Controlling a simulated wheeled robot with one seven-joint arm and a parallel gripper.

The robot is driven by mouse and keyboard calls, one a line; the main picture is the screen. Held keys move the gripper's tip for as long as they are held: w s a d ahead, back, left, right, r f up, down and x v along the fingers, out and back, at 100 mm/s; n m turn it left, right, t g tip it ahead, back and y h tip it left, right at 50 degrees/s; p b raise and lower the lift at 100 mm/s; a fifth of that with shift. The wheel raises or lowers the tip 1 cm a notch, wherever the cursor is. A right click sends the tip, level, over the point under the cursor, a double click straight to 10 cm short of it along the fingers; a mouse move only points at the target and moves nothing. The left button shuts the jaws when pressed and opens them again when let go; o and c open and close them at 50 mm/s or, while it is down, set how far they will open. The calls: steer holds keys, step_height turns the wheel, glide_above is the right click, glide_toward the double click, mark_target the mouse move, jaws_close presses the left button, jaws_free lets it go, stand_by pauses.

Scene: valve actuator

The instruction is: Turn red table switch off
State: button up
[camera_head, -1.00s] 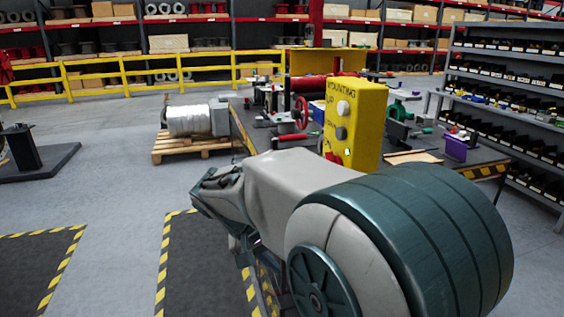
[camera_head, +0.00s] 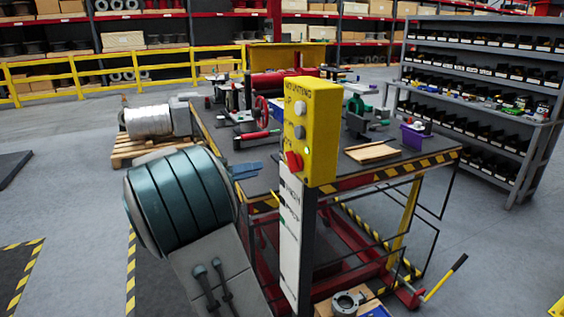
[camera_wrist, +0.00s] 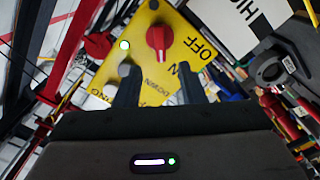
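The red switch (camera_head: 293,161) is a knob low on the yellow control box (camera_head: 322,130), which stands on a post at the table's near edge. In the wrist view the red switch (camera_wrist: 159,42) has a raised grip bar, with the word OFF to its right and ON below it. A lit green lamp (camera_wrist: 125,45) is to its left. My gripper (camera_wrist: 159,84) is open, its two dark fingers apart with nothing between them. The knob shows beyond the fingertips, roughly centred between them and apart from them. My arm is left of the box in the head view.
The work table (camera_head: 425,160) with striped edges holds vises, a purple bin (camera_head: 413,137) and a wooden board (camera_head: 372,152). A white sign (camera_head: 290,240) hangs below the box. Shelving stands behind.

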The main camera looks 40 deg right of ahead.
mark_target(288, 163)
steer(key=p+x, duration=0.1)
steer(key=x, duration=0.8)
steer(key=shift+a+p, duration=0.1)
steer(key=shift+p, duration=0.2)
jaws_close()
